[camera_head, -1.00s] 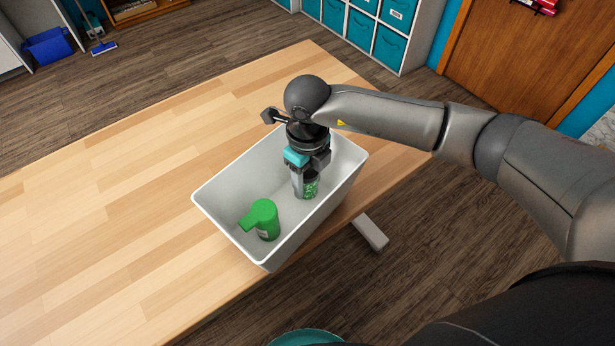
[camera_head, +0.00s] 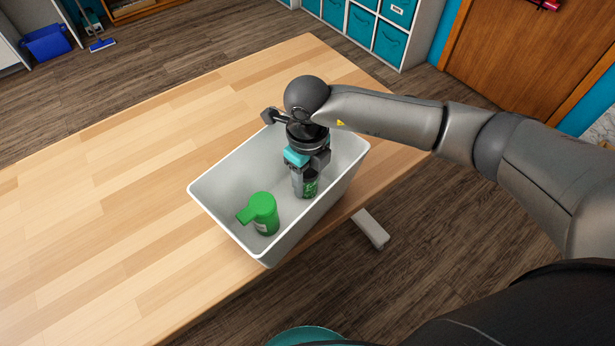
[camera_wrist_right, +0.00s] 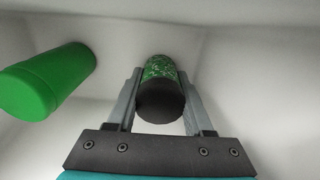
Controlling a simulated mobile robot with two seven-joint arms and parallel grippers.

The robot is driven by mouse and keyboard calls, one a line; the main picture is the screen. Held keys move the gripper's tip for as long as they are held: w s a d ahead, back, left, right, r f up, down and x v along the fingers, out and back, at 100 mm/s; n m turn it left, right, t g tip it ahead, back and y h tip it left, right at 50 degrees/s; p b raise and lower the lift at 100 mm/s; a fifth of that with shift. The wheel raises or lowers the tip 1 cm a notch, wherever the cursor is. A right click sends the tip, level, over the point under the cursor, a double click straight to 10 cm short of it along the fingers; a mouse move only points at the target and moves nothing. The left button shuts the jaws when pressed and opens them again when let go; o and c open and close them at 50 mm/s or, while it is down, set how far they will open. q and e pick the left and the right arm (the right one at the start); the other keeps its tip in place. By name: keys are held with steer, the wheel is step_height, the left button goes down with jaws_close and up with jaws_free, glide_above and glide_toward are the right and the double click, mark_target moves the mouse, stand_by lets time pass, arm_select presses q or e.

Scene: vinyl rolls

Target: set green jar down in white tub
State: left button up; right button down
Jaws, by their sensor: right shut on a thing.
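The white tub (camera_head: 228,224) stands on the wooden table near its front edge. My right gripper (camera_head: 304,192) reaches down inside the tub and is shut on the green jar (camera_head: 311,187), which is upright and partly hidden by the fingers. In the right wrist view the green jar (camera_wrist_right: 160,69) with its dark lid sits between the two fingers (camera_wrist_right: 157,105). The gap between the jar's base and the tub floor cannot be made out. My left gripper is not in view.
The wooden table (camera_head: 110,210) is clear to the left of the tub.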

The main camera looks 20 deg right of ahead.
steer(key=shift+f, duration=0.15)
jaws_free()
stand_by(0.5)
stand_by(0.5)
steer(key=shift+r+p, duration=0.45)
steer(key=shift+r, duration=0.2)
steer(key=shift+r+p, duration=0.6)
steer(key=shift+r, duration=0.15)
steer(key=shift+r+p, duration=2.4)
steer(key=shift+r, duration=0.75)
